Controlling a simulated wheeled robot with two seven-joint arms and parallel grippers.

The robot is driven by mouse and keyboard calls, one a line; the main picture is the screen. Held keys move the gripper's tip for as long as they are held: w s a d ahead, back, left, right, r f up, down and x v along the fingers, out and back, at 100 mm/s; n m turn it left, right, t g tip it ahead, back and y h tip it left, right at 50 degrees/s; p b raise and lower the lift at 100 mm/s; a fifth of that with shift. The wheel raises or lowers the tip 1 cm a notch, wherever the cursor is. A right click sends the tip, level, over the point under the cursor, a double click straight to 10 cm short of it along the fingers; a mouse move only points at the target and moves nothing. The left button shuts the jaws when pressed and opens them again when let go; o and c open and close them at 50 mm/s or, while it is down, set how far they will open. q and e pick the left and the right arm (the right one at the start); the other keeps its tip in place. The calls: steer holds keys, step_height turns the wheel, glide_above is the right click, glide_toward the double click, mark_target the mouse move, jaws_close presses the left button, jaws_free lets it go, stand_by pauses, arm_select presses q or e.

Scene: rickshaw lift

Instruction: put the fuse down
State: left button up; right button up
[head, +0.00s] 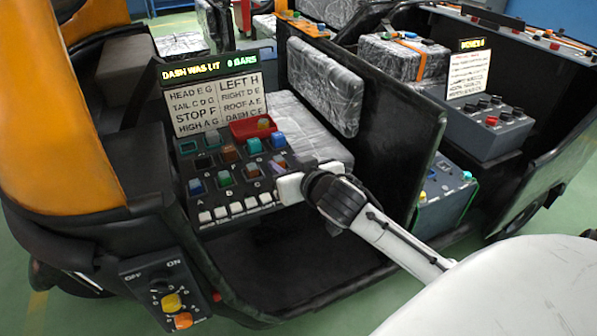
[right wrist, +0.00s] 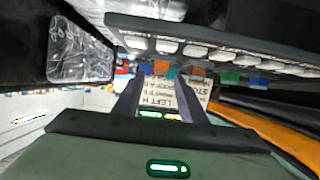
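A fuse panel (head: 222,178) with rows of coloured fuses and white switches stands in the vehicle's cab. A small red tray (head: 242,131) behind it holds one orange-yellow fuse (head: 264,123). My right gripper (head: 288,188) is at the panel's right front edge, by the end of the switch row. In the right wrist view its two fingers (right wrist: 160,86) stand apart, with a sign showing between them and no fuse seen in them. In that view the coloured fuses (right wrist: 172,73) line up beyond the fingertips. My left gripper is not in view.
A sign board (head: 215,104) under a lit display rises behind the panel. A plastic-wrapped seat (head: 305,130) and a dark partition (head: 385,165) stand to the right. An off/on switch box (head: 163,290) hangs at the lower left. The dark cab floor is clear.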

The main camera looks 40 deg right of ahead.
steer(key=v, duration=0.8)
steer(key=shift+s, duration=0.35)
